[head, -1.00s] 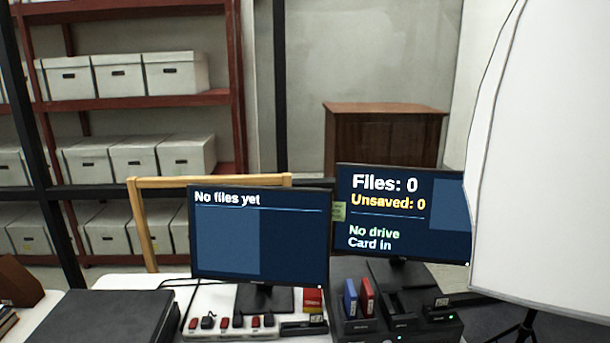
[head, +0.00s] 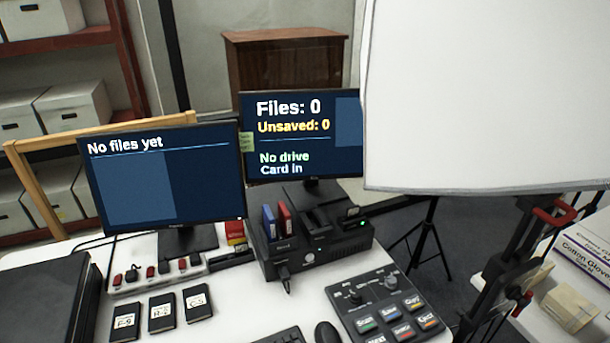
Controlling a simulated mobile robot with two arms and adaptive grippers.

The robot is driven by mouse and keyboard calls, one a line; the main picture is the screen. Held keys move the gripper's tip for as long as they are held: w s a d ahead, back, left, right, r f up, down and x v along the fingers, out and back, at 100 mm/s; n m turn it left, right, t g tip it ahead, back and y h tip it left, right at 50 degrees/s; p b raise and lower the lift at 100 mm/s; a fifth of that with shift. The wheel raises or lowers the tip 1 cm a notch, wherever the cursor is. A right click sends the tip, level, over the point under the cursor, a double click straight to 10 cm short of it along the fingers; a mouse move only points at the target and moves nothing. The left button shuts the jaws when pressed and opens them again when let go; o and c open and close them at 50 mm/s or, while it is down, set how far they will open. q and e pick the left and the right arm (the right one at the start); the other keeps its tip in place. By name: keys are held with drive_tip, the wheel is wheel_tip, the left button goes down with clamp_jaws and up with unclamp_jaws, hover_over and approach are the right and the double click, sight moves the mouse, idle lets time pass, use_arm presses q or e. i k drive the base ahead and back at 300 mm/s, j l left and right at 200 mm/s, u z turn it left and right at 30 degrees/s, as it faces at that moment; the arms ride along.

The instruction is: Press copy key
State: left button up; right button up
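The control pad (head: 384,304) lies on the white table at the bottom of the head view, with two knobs and several coloured keys. The yellow key (head: 413,303) at its upper right carries a small label that looks like "Copy", though the print is hard to read. Near it are a blue key (head: 390,312), a green key (head: 366,325), a red key (head: 403,332) and an orange key (head: 428,322). Neither of my grippers is in view.
The right monitor (head: 300,140) reads "Files: 0", "Unsaved: 0", "No drive", "Card in". The left monitor (head: 165,185) reads "No files yet". A black dock (head: 305,248) stands behind the pad. A mouse (head: 327,333) lies left of it. A white panel (head: 480,90) hangs at right.

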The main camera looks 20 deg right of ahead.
sight(414, 302)
drive_tip(key=z, duration=1.1)
drive_tip(key=l+u, duration=0.4)
drive_tip(key=l, duration=0.25)
drive_tip(key=l+u, duration=0.4)
drive_tip(key=l, duration=0.2)
